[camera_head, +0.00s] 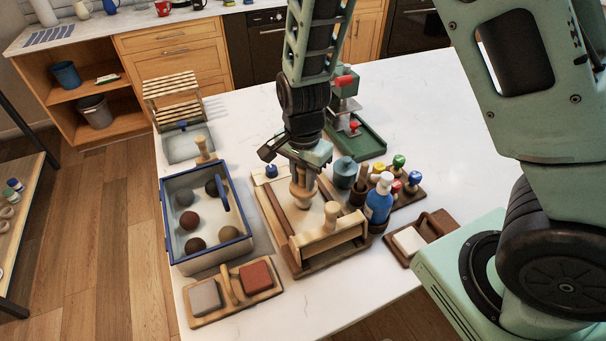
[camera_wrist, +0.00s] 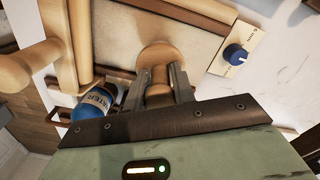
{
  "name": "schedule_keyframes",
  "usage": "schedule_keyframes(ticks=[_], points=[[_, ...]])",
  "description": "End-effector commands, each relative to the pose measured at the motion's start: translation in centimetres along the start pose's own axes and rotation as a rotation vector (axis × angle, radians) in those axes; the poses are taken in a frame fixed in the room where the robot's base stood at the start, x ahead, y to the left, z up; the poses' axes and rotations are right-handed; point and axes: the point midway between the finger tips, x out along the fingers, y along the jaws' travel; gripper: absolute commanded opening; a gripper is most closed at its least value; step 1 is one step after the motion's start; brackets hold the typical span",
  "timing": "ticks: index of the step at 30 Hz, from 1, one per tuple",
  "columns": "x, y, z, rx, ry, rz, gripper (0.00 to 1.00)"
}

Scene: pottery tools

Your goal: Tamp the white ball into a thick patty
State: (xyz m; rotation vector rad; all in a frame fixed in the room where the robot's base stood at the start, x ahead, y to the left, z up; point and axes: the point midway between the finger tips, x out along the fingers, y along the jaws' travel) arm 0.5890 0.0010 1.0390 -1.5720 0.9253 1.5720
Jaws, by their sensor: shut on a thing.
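My gripper (camera_head: 304,168) is shut on a wooden tamper (camera_head: 303,190), which it holds upright over the pale work board (camera_head: 275,196) at the middle of the counter. Whether the tamper touches anything below cannot be told.
A wooden roller frame (camera_head: 330,235) stands at the board's front. Left is a blue-rimmed box (camera_head: 208,258) of several dark clay balls. Right are a water bottle (camera_head: 379,200) and colored stamps (camera_head: 398,162). A green press (camera_head: 362,141) stands behind. A blue knob (camera_wrist: 236,55) sits beside the canvas.

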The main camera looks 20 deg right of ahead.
Motion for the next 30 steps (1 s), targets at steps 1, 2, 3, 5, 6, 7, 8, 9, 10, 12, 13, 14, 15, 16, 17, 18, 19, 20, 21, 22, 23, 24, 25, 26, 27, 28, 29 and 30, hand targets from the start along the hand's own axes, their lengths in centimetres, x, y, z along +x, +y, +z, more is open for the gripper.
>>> schedule_keyframes(ticks=[1,2,3,5,6,7,8,9,10,12,13,14,15,16,17,18,19,20,21,22,23,24,25,26,27,28,29,30], points=[[0.0,0.0,0.0,0.0,0.0,0.0,0.0],[0.0,0.0,0.0,0.0,0.0,0.0,0.0],[0.1,0.0,0.0,0.0,0.0,0.0,0.0],[0.2,0.0,0.0,0.0,0.0,0.0,0.0],[0.3,0.0,0.0,0.0,0.0,0.0,0.0],[0.3,0.0,0.0,0.0,0.0,0.0,0.0],[0.4,0.0,0.0,0.0,0.0,0.0,0.0],[0.5,0.0,0.0,0.0,0.0,0.0,0.0],[0.6,0.0,0.0,0.0,0.0,-0.001,0.0],[0.8,0.0,0.0,0.0,0.0,-0.001,0.0],[0.8,0.0,0.0,0.0,0.0,-0.001,0.0],[0.9,0.0,0.0,0.0,0.0,-0.001,0.0],[1.0,0.0,0.0,0.0,0.0,-0.001,0.0],[1.1,0.0,0.0,0.0,0.0,-0.001,0.0],[1.1,0.0,0.0,0.0,0.0,-0.001,0.0],[1.2,0.0,0.0,0.0,0.0,-0.001,0.0],[1.3,0.0,0.0,0.0,0.0,-0.001,0.0],[1.4,0.0,0.0,0.0,0.0,-0.001,0.0],[1.5,0.0,0.0,0.0,0.0,-0.001,0.0],[1.5,0.0,0.0,0.0,0.0,0.0,0.0],[1.6,0.0,0.0,0.0,0.0,0.0,0.0],[1.7,0.0,0.0,0.0,0.0,0.0,0.0],[1.8,0.0,0.0,0.0,0.0,0.0,0.0],[1.9,0.0,0.0,0.0,0.0,0.0,0.0],[1.9,0.0,0.0,0.0,0.0,0.0,0.0],[2.0,0.0,0.0,0.0,0.0,0.0,0.0],[2.1,0.0,0.0,0.0,0.0,0.0,0.0],[2.1,0.0,0.0,0.0,0.0,0.0,0.0]])
